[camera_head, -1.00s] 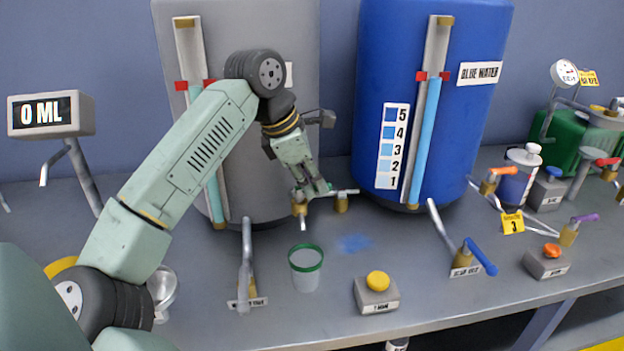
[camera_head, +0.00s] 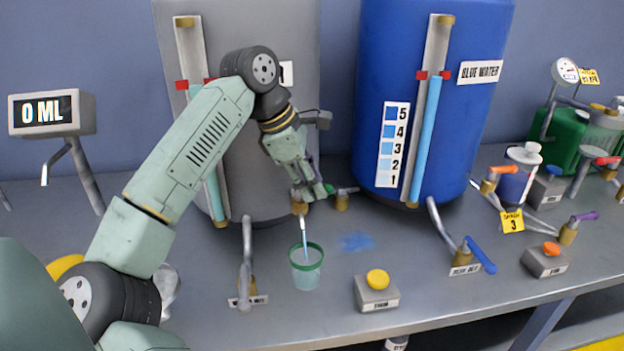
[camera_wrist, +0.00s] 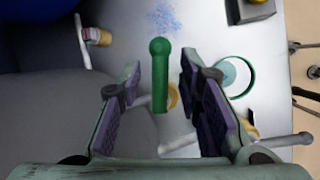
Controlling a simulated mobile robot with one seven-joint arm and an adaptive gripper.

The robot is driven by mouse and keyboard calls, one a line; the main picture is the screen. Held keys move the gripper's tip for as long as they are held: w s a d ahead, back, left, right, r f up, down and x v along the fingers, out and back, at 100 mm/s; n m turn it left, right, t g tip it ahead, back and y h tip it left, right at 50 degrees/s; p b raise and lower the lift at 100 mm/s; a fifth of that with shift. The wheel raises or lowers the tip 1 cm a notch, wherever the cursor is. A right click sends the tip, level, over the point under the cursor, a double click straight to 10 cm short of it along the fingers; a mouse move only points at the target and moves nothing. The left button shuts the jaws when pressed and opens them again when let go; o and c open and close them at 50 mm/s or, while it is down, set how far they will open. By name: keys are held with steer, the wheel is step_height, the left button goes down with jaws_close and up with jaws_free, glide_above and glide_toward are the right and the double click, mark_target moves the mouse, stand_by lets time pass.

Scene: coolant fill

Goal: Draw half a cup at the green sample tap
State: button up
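The sample tap (camera_head: 300,207) is a small brass tap low on the front of the grey tank. Its green handle (camera_wrist: 160,72) lies between my fingers in the wrist view, with gaps on both sides; its tip also shows in the head view (camera_head: 329,189). My gripper (camera_wrist: 163,85) is open around the handle; in the head view it hides most of it. A thin blue stream (camera_head: 304,232) falls from the tap into the clear cup (camera_head: 306,277) with a green rim. The cup stands upright on the bench with pale blue liquid in it. The exact level is hard to tell.
A blue puddle (camera_head: 356,242) lies right of the cup. A yellow-button box (camera_head: 377,295) stands right of it, and a pipe with a valve (camera_head: 246,275) on its left. The display (camera_head: 46,114) reads 0 ML. The blue water tank (camera_head: 432,120) stands behind right.

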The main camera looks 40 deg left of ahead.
steer(key=shift+r, duration=0.1)
steer(key=v, duration=1.2)
steer(key=shift+s, duration=0.1)
stand_by(0.4)
